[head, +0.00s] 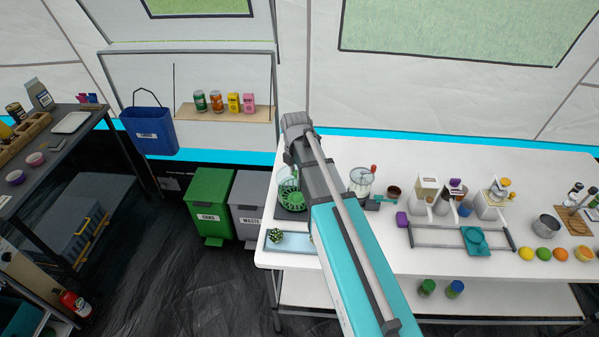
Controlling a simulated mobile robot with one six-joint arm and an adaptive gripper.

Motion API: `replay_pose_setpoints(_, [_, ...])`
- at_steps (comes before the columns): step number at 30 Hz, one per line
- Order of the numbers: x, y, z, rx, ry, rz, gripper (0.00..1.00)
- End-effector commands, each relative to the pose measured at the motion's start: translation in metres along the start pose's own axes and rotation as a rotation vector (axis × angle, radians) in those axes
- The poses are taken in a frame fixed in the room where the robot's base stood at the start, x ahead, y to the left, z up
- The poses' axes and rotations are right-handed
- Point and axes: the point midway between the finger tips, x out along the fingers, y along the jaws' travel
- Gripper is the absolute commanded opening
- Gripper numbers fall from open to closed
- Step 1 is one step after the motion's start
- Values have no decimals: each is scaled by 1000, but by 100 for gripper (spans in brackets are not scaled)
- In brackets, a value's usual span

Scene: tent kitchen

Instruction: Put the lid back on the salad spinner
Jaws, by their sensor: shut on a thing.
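The salad spinner (292,201), with a green slotted basket, stands on a dark square mat near the table's left end. My gripper (289,159) points down just above it, largely hidden behind my own grey and teal arm. It is shut on what appears to be the pale, see-through lid (288,174), over the spinner's upper left side. The arm covers the right side of the spinner. I cannot tell whether the lid touches the rim.
A blue-grey tray (276,246) with green produce lies in front of the spinner. A clear container with a red knob (362,181) stands right of my arm. Dispensers, a rail frame (440,247) and fruit fill the table's right. Green (209,198) and grey (247,196) bins stand left.

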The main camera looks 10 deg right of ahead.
Motion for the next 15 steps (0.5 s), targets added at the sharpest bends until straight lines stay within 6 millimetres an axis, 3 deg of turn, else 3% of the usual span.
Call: replay_pose_setpoints(15, [38,0,1,1,0,0,0])
